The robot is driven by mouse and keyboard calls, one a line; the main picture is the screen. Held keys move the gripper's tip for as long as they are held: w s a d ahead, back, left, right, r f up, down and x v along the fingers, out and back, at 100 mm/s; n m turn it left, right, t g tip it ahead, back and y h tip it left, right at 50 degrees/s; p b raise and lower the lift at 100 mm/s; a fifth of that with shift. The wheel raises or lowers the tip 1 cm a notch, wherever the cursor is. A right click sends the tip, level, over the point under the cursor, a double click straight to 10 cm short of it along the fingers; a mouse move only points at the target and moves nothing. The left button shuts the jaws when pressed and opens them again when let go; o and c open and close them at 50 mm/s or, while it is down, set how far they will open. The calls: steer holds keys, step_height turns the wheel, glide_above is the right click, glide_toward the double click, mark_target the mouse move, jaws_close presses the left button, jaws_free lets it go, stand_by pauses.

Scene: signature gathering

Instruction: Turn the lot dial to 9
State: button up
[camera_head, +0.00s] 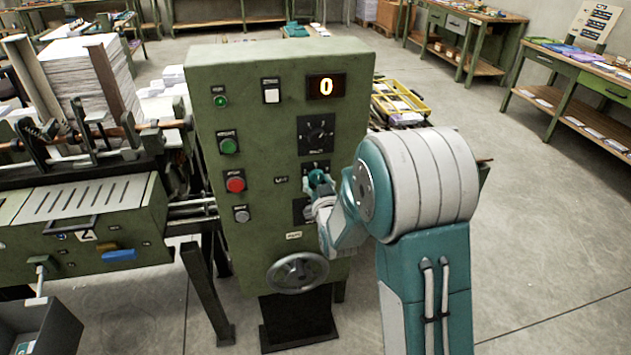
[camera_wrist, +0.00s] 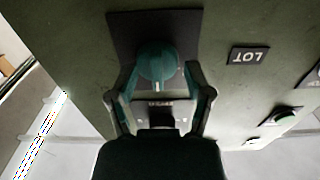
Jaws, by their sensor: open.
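The lot dial (camera_wrist: 157,62) is a round teal knob on a dark square plate, beside an upside-down "LOT" label (camera_wrist: 249,56) in the wrist view. Its pale pointer mark faces the bottom of that view. In the head view the dial (camera_head: 317,177) is partly hidden by my gripper (camera_head: 322,198). In the wrist view my gripper (camera_wrist: 160,80) is open, with its fingers on either side of the dial; I cannot tell whether they touch it. No scale numbers on the plate are readable. The display (camera_head: 326,86) on the panel shows 0.
The green control cabinet (camera_head: 255,130) also has a black dial (camera_head: 316,134) above, green (camera_head: 228,145) and red (camera_head: 236,184) buttons at left, and a handwheel (camera_head: 298,272) below. A paper-stack machine (camera_head: 80,100) adjoins it at left. Open floor (camera_head: 540,240) lies at right.

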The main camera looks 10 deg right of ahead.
steer(key=shift+d+r, duration=0.15)
steer(key=shift+d, duration=0.25)
jaws_close()
steer(key=shift+s+a, duration=0.1)
steer(key=shift+a, duration=0.1)
steer(key=shift+a, duration=0.1)
steer(key=shift+m, duration=0.4)
steer(key=m, duration=0.4)
steer(key=shift+m, duration=0.3)
steer(key=m, duration=0.6)
steer(key=shift+d+f, duration=0.2)
steer(key=shift+m, duration=0.4)
